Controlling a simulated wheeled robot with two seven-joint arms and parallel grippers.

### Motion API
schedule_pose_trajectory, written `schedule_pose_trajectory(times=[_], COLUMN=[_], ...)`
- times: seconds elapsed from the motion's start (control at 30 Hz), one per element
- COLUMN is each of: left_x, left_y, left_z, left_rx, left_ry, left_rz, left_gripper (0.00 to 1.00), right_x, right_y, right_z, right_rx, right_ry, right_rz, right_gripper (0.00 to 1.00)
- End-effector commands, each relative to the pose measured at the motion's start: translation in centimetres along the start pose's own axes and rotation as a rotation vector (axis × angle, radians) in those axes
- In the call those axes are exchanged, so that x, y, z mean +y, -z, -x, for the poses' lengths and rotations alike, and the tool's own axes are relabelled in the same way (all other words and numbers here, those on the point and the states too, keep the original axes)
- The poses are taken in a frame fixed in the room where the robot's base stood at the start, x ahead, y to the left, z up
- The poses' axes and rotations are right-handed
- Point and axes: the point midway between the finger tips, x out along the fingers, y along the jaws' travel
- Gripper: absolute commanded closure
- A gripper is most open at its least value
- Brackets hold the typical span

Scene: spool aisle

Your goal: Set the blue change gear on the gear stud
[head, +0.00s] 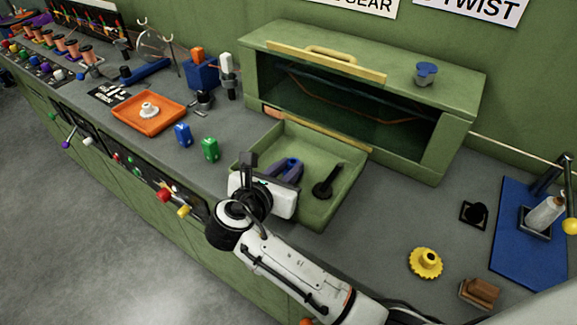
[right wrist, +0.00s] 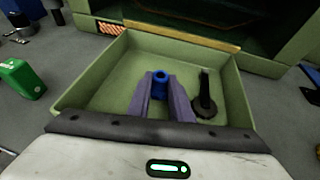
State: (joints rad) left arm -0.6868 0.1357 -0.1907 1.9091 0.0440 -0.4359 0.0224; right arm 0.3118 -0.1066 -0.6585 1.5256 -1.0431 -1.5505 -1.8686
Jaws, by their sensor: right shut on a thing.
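My right gripper (head: 287,172) reaches over the green open tray (head: 258,141) and is shut on the blue change gear (head: 292,162). In the right wrist view, the blue gear (right wrist: 160,79) shows as a small ring with a dark hole between the tips of the purple fingers (right wrist: 160,92). The fingers hide part of it, and I cannot tell if it touches the tray floor. A black round piece on a square base (head: 474,213) sits on the bench at right; I cannot tell for sure that it is the gear stud. My left gripper is not in view.
The green cabinet (head: 455,115) stands behind. A yellow gear (head: 425,263), brown block (head: 479,293) and blue mat (head: 512,250) are at right. Green (head: 210,149) and blue (head: 183,135) blocks stand left of the tray.

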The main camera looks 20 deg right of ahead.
Motion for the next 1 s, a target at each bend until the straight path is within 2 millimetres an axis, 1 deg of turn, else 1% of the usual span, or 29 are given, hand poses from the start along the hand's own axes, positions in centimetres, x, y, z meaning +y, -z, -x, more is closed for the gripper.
schedule_pose_trajectory(times=[0.4, 0.43, 0.47, 0.5, 0.77, 0.87, 1.0], left_x=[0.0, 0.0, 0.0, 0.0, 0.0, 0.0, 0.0], left_y=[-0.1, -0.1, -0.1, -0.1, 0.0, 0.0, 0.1], left_z=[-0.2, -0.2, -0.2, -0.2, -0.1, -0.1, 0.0], left_rx=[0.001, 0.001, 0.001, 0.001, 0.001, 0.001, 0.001], left_ry=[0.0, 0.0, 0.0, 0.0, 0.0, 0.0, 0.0], left_rz=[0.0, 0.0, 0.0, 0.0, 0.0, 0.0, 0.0], left_gripper=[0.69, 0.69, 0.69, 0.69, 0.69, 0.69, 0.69], right_x=[0.0, 0.0, 0.0, 0.0, 0.0, 0.1, 0.1], right_y=[0.8, 0.8, 0.8, 0.8, 0.8, 0.8, 0.8], right_z=[-0.3, -0.3, -0.3, -0.3, -0.3, 0.2, 1.4], right_rx=[-0.001, -0.001, -0.001, -0.001, 0.0, 0.001, 0.0], right_ry=[0.0, 0.0, 0.0, 0.0, 0.0, -0.001, -0.002], right_rz=[0.0, 0.0, 0.0, 0.0, 0.0, 0.0, 0.0], right_gripper=[1.0, 0.79, 0.74, 0.73, 0.73, 0.73, 0.73])
